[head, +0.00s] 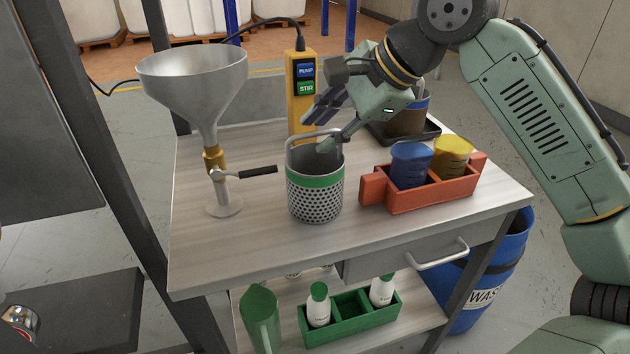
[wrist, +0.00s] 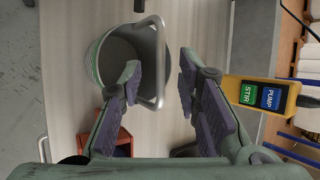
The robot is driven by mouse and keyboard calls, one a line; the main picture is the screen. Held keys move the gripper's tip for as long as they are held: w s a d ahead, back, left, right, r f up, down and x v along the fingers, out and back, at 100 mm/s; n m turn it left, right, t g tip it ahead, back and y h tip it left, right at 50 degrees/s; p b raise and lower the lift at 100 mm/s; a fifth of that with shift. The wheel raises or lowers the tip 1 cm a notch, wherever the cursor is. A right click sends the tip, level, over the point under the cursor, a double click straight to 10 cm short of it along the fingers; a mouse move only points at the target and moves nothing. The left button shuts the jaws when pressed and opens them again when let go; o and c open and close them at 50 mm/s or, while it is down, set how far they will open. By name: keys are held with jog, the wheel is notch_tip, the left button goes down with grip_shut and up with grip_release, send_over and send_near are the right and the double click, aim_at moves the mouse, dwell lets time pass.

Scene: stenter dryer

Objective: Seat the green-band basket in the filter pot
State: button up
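The green-band basket (head: 315,205) is a grey perforated metal cylinder with a green band and a raised bail handle. It stands upright on the table and looks empty. In the wrist view the basket (wrist: 96,62) is at upper left, with its handle (wrist: 160,50) rising between my fingers. My gripper (head: 320,133) is open just above and behind the basket, around its handle. In the wrist view my gripper (wrist: 158,78) shows clear gaps on both sides of the handle. A brown pot with a blue rim (head: 409,118) stands behind my gripper, partly hidden; I cannot tell whether it is the filter pot.
A steel funnel (head: 195,75) with a black-handled valve stands left of the basket. A yellow PUMP/STIR pendant (head: 299,95) stands behind it. The table's front left is clear.

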jog(key=shift+x, duration=1.1)
grip_shut()
jog(key=shift+r, duration=0.1)
